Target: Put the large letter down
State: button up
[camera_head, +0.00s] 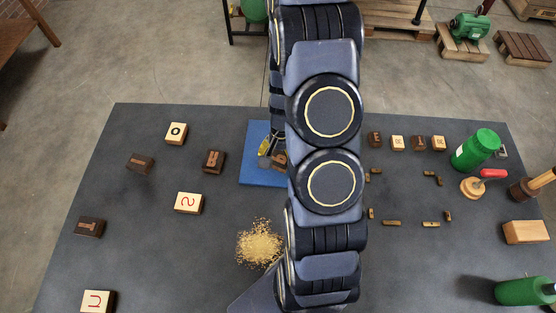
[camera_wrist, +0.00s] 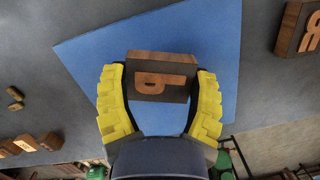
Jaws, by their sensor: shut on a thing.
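The large letter is a dark wooden block (camera_wrist: 146,91) with a lighter letter face, which looks like a P or d turned on its side. In the wrist view my gripper (camera_wrist: 160,76) has its yellow fingers on both sides of it, shut on it. The blue mat (camera_wrist: 84,48) lies beneath. In the head view my gripper (camera_head: 271,151) and the block (camera_head: 280,161) are over the blue mat (camera_head: 255,176), partly hidden by my arm. I cannot tell whether the block touches the mat.
Other letter blocks, such as a dark one (camera_head: 214,161) and a light one (camera_head: 188,203), lie left of the mat. A pile of yellow grains (camera_head: 259,243) is in front. Several blocks stand in a row at right, near a green bottle (camera_head: 474,150).

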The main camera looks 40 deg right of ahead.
jog(key=shift+f, duration=1.2)
jog(key=shift+f, duration=0.1)
jog(key=o, duration=1.1)
